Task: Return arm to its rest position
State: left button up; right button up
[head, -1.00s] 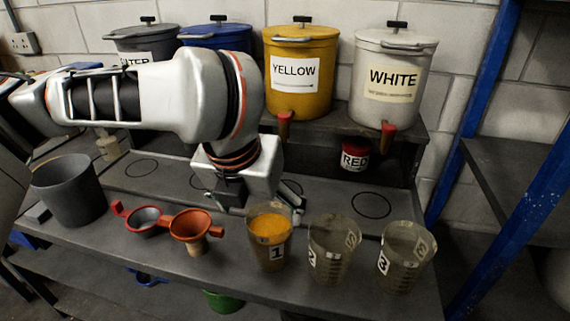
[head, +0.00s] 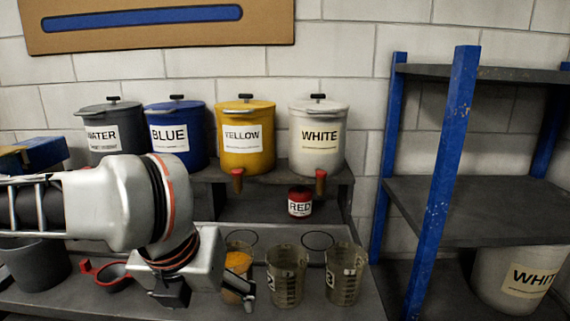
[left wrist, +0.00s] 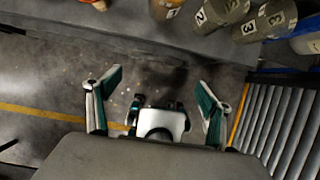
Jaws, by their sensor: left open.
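My left arm reaches in from the left in the head view. My left gripper (head: 212,298) is open and empty, in front of the cup with orange-yellow contents (head: 238,262) and partly covering it. In the left wrist view both fingers of the gripper (left wrist: 160,82) are spread wide with nothing between them, over the grey floor in front of the bench edge. My right gripper is not in view.
Clear cups (head: 287,275) and (head: 344,275) stand on the bench (head: 215,312). A grey bucket (head: 38,268) and red-handled strainer (head: 112,277) are at left. Behind are the blue pot (head: 180,150), yellow pot (head: 245,160) and white pot (head: 318,160). Blue-posted shelving (head: 440,190) stands right.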

pick_arm(q)
jog(key=w+d+f+n+t+h, duration=0.2)
jog(key=d+f+n+h, duration=0.55)
jog(key=d, duration=0.45)
jog(key=w+a+f+n+t+y, duration=0.25)
jog(key=a+f+n, duration=0.25)
jog(key=a+n, duration=0.3)
jog(key=s+a+f+n+g+y, duration=0.1)
jog(key=s+a+f+n+y, duration=0.2)
jog(key=s+a+f+n, duration=0.45)
jog(key=s+a+f+n+y, duration=0.2)
jog(key=a+f+y, duration=0.2)
jog(key=a, duration=0.7)
jog(key=s+a+f+n+g+y, duration=0.1)
jog(key=s+a+f+n+y, duration=0.35)
jog(key=a, duration=0.55)
jog(key=w+d+f+n+t+h, duration=0.2)
jog(key=d+f+h, duration=0.7)
jog(key=d+f, duration=0.6)
jog(key=shift+d+t, duration=0.7)
jog(key=shift+t, duration=0.15)
